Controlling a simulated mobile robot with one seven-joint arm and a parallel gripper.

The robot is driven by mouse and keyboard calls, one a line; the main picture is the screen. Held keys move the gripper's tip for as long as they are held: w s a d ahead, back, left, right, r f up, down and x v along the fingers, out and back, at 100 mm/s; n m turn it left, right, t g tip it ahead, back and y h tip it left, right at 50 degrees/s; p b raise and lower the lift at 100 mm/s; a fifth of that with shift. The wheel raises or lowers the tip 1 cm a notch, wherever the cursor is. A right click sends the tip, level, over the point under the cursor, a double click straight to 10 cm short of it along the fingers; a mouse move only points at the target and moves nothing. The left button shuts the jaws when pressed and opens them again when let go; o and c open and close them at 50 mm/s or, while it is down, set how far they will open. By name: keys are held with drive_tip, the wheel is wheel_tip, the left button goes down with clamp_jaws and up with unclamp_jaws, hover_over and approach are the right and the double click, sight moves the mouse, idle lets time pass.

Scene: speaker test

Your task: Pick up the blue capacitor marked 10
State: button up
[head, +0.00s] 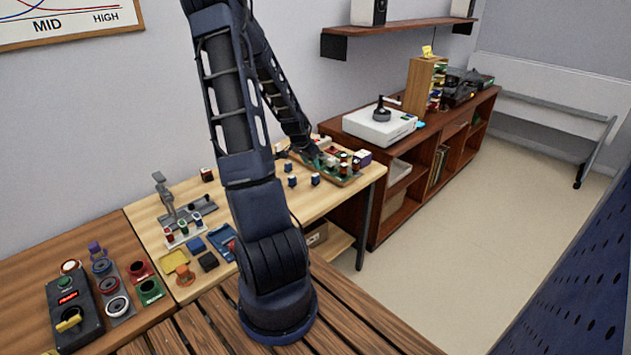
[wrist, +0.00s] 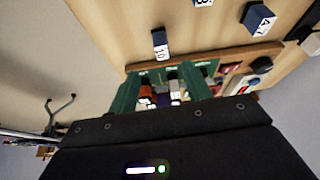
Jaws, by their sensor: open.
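The blue capacitor marked 10 (wrist: 159,45) stands on the wooden table at top centre of the wrist view, just beyond the tips of my gripper (wrist: 160,76). Its white top carries the number. My gripper's green fingers are apart, with nothing held between them; components on a board show behind the gap. Another blue capacitor, seemingly marked 4.7 (wrist: 259,18), stands to the right. A third (wrist: 203,2) is cut off at the top edge. In the head view, my gripper (head: 314,159) is near several small blue capacitors (head: 292,181), whose markings are too small to read.
A wood-edged component board (head: 345,180) lies under and beside my gripper. A small stand (head: 170,200) and coloured parts occupy the table's left. The table between the stand and blue capacitors is mostly clear. A brown cabinet (head: 400,215) stands right of the table.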

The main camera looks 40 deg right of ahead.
sight(315, 175)
drive_tip(key=x, duration=0.5)
drive_tip(key=shift+s+d+f, duration=0.15)
drive_tip(key=shift+d+f, duration=0.05)
drive_tip(key=shift+w+x, duration=0.15)
drive_tip(key=shift+x, duration=1.25)
drive_tip(key=shift+w+x, duration=0.15)
drive_tip(key=shift+x, duration=1.25)
drive_tip(key=shift+a, duration=0.15)
drive_tip(key=c, duration=1.1)
drive_tip(key=shift+o, duration=0.2)
